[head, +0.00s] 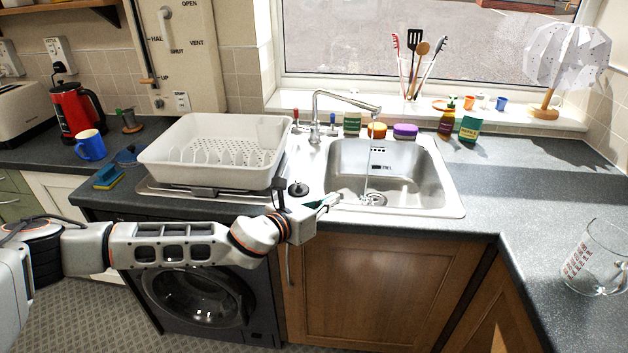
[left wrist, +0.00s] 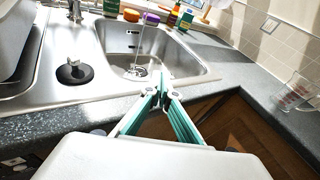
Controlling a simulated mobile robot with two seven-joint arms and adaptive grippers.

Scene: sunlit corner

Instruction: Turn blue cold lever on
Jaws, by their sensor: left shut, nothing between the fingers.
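The chrome tap (head: 318,112) stands behind the sink (head: 453,192), its spout reaching right over the bowl. A thin stream of water (head: 367,170) falls from it, and the stream also shows in the left wrist view (left wrist: 139,52). The blue cold lever (head: 333,122) stands just right of the tap base, and the red lever (head: 296,118) just left of it. My left gripper (head: 332,202) is shut and empty at the sink's front left edge, well in front of and apart from the levers. Its closed fingertips show in the left wrist view (left wrist: 162,94). My right gripper is not in view.
A white dish rack (head: 213,150) stands left of the sink. A black plug (head: 298,188) lies on the steel between rack and bowl. Sponges, bottles and a utensil pot line the back. A glass jug (head: 597,258) stands at right; the right worktop is mostly clear.

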